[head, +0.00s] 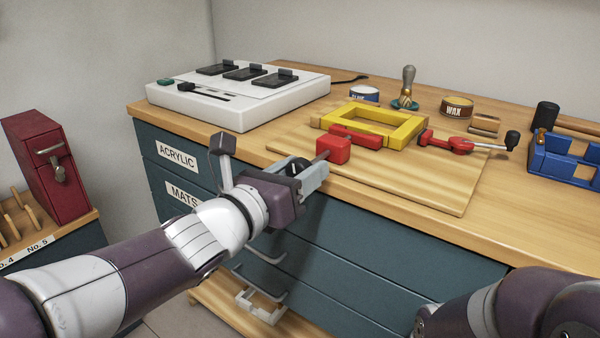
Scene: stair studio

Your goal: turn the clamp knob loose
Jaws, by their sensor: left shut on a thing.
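A red clamp (333,150) sits at the front left of the yellow frame (410,132), on a wooden board. A short screw rod sticks out of its red block toward my left gripper. My left gripper (314,176) is at the end of this rod, at the counter's front edge. Its jaws are shut on the clamp knob (297,166), a dark piece mostly hidden by the fingers. A second red clamp piece (452,145) with a black handle lies at the frame's right. My right arm shows at the lower right, but its gripper is out of view.
A white switch box (240,112) stands on the counter at the left. A glue tin (364,94), a brass-based stamp (407,90), a wax tin (457,107) and a blue rack (565,158) stand behind and right. The board's (440,190) front right is bare.

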